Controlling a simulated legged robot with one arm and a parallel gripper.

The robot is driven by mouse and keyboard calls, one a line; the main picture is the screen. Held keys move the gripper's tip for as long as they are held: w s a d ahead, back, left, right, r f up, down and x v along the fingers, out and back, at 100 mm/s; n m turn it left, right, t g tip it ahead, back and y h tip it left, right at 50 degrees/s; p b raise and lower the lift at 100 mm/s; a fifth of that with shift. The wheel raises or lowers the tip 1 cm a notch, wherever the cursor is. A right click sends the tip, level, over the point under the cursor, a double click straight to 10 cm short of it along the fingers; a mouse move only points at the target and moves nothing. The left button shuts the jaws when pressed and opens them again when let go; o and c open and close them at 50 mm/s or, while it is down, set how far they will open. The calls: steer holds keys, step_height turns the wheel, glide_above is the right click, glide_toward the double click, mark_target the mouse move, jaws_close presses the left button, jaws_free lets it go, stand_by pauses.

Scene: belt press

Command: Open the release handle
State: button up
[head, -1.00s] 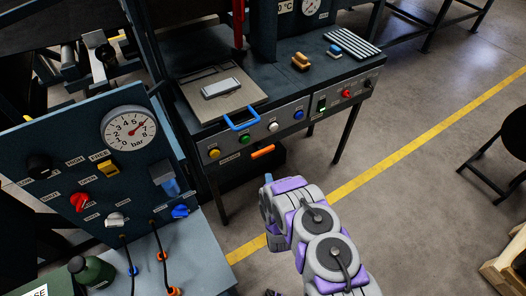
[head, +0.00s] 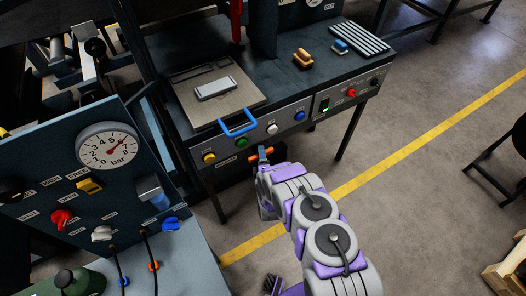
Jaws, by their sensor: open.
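The release handle is the orange bar (head: 255,157) under the front edge of the press table, below the row of buttons. A label beside it is too small to read surely. My gripper (head: 263,158) is at the handle, its fingertips over the bar's middle and right part. The jaws are open. I cannot tell whether the bar lies between the fingers or only behind them. My purple and grey arm reaches up from the lower right and hides the space below the handle.
The press table carries a tray (head: 172,84) with a blue loop handle (head: 238,126) above the orange bar. A control panel with a gauge (head: 107,146) stands at the left. Open floor lies to the right, crossed by a yellow line (head: 420,142).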

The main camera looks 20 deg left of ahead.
steer(key=shift+w+a, duration=0.15)
steer(key=shift+a, duration=0.1)
steer(key=shift+d, duration=0.15)
jaws_close()
stand_by(0.4)
